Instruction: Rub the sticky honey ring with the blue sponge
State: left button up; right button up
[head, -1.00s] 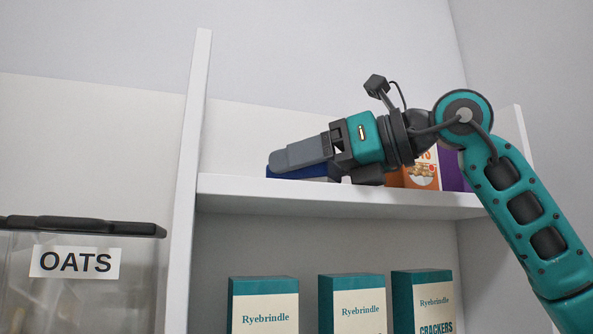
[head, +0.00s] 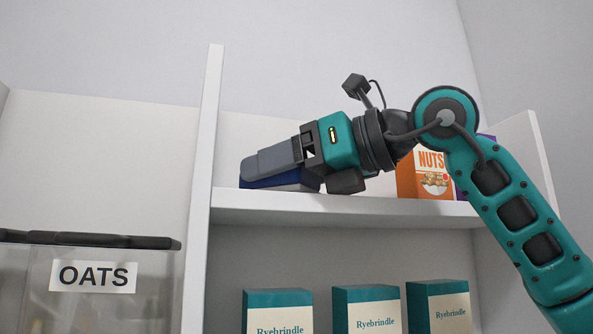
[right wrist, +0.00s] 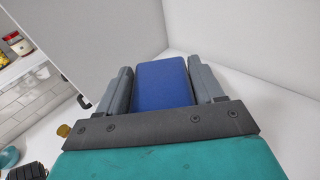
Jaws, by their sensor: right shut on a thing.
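My right gripper (head: 254,168) is shut on the blue sponge (head: 272,182), over the upper white shelf, left of centre in the head view. The right wrist view shows the sponge (right wrist: 163,84) between the two grey fingers. The sponge is low and close to the shelf board; I cannot tell whether it touches. The honey ring is not visible in either view. My left gripper is not in view.
The white shelf (head: 400,207) has an upright divider (head: 208,150) close left of the sponge. An orange nuts box (head: 424,176) and a purple box stand behind my right arm. Ryebrindle boxes (head: 366,312) fill the shelf below. An oats container (head: 95,300) is left.

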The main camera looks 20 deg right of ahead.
aim_at(319, 178)
jog(key=shift+a, duration=1.55)
jog(key=shift+s+a, duration=0.2)
jog(key=shift+a, duration=0.2)
jog(key=shift+d, duration=0.15)
jog(key=shift+w+d, duration=0.2)
jog(key=shift+d, duration=0.4)
jog(key=shift+d+b, duration=0.3)
jog(key=shift+d, duration=1.75)
jog(key=shift+w+d+f, duration=0.1)
jog(key=shift+w+d, duration=0.05)
jog(key=shift+d, duration=1.55)
